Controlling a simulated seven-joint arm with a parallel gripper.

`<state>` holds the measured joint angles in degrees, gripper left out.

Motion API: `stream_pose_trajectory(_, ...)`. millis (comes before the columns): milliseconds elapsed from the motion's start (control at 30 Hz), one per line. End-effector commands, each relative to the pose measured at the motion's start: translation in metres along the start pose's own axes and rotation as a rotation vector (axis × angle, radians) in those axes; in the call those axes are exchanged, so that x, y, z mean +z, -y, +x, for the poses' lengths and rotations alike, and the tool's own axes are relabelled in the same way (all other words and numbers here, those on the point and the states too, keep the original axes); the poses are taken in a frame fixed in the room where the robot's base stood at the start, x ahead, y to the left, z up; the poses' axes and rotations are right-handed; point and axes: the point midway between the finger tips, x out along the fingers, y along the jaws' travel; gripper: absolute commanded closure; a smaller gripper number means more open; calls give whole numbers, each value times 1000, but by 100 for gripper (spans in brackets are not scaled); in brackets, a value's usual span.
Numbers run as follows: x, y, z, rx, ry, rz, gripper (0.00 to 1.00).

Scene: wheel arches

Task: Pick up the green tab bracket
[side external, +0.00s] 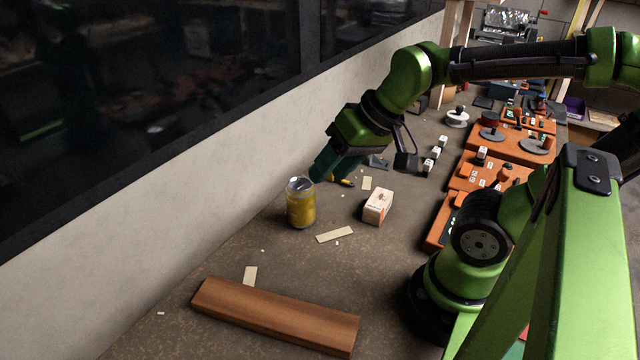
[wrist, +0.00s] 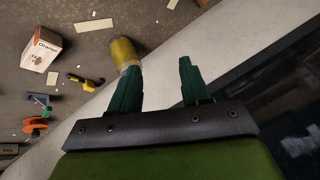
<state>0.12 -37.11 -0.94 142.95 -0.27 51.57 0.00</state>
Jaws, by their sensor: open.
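My gripper (side external: 322,170) has dark green fingers and hangs near the wall, just above and beside the yellow can (side external: 301,205). In the wrist view my gripper (wrist: 158,64) is open with nothing between its fingers. The can (wrist: 123,54) shows beside the left finger.
A yellow and black tool (side external: 342,181) lies behind the can. A small carton (side external: 378,206) stands right of it. A brown wooden block (side external: 275,315) lies in front. Orange trays (side external: 490,170) line the right. The wall (side external: 230,150) borders the left.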

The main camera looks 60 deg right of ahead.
Motion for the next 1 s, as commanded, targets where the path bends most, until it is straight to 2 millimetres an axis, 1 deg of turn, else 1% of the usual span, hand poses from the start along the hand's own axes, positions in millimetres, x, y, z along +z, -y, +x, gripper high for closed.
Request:
stream_pose_trajectory(33,-1,-10,13,42,50,8,53)
stream_pose_trajectory(67,-1,-19,21,75,80,4,53)
stream_pose_trajectory(100,-2,-33,31,129,125,-9,53)
stream_pose_trajectory(167,-2,-56,45,219,196,-47,53)
stream_pose_trajectory(200,-2,-74,54,282,245,-81,53)
stream_pose_trajectory(267,-1,-101,64,379,322,-139,53)
stream_pose_trajectory(300,-1,-120,69,444,377,-187,53)
stream_pose_trajectory(367,-2,-149,75,541,462,-262,53)
stream_pose_trajectory(400,-2,-169,78,606,522,-320,53)
stream_pose_trajectory(467,-5,-199,80,703,616,-413,53)
stream_pose_trajectory(500,-7,-219,80,767,682,-482,53)
stream_pose_trajectory(567,-14,-248,79,860,785,-594,53)
stream_pose_trajectory(600,-19,-266,78,922,854,-673,53)
stream_pose_trajectory(667,-30,-291,75,1007,960,-799,53)
stream_pose_trajectory(700,-38,-306,74,1061,1029,-886,53)
stream_pose_trajectory(767,-53,-326,72,1135,1129,-1023,53)
stream_pose_trajectory(800,-64,-338,72,1181,1194,-1117,53)
stream_pose_trajectory(867,-81,-351,74,1243,1285,-1260,53)
stream_pose_trajectory(900,-93,-358,76,1280,1339,-1355,53)
stream_pose_trajectory(1000,-122,-366,83,1358,1437,-1568,53)
